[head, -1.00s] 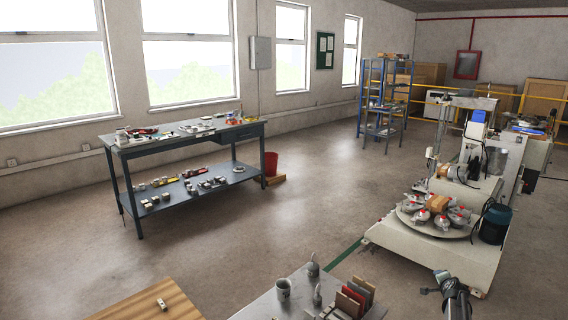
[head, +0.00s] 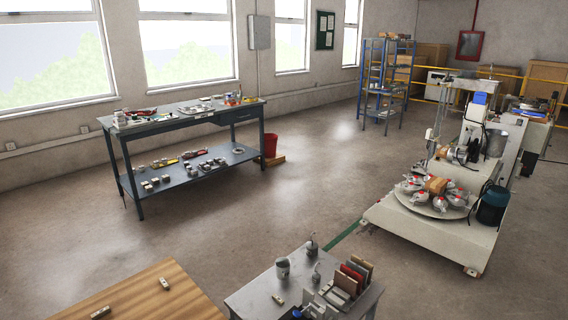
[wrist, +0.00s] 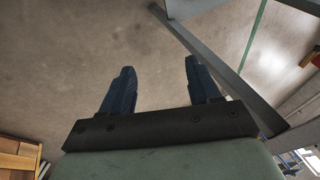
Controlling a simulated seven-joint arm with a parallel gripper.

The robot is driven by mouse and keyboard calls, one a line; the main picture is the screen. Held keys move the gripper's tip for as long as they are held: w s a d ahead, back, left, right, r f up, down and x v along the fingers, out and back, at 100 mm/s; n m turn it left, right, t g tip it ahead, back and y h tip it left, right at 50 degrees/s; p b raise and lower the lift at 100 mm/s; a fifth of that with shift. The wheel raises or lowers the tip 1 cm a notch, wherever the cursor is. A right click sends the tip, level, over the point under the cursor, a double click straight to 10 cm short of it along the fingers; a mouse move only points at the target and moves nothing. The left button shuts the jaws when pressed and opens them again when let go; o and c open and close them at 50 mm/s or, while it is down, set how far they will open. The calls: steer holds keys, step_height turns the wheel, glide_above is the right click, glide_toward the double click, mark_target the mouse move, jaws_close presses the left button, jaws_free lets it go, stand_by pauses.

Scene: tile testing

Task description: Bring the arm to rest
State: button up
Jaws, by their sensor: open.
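My gripper (wrist: 160,68) shows in the wrist view with its two dark blue fingers spread apart. Nothing is between the fingers, and bare concrete floor lies beyond them. In the head view I cannot clearly make out the gripper; a small dark and blue part at the bottom edge, by the grey table, may belong to my arm.
A grey table (head: 248,296) with a mug (head: 283,267), upright tiles (head: 352,275) and a small block stands at the front. A wooden table (head: 150,295) is left of it. A workbench (head: 188,116) and a tile machine (head: 400,225) stand farther off, with clear floor between.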

steer(key=s+a+f+n+g+y, duration=0.1)
steer(key=s+a+f+n+g, duration=0.3)
steer(key=s+a, duration=0.75)
steer(key=s+a+f+n+g, duration=0.1)
steer(key=s+a+n+g, duration=0.2)
steer(key=s, duration=1.1)
steer(key=s+a+f+n+g+h, duration=0.1)
steer(key=s+a+g, duration=0.3)
steer(key=s, duration=0.9)
steer(key=a+n, duration=0.1)
steer(key=a, duration=0.1)
steer(key=shift+s+a+n, duration=0.35)
steer(key=shift+a+n, duration=0.05)
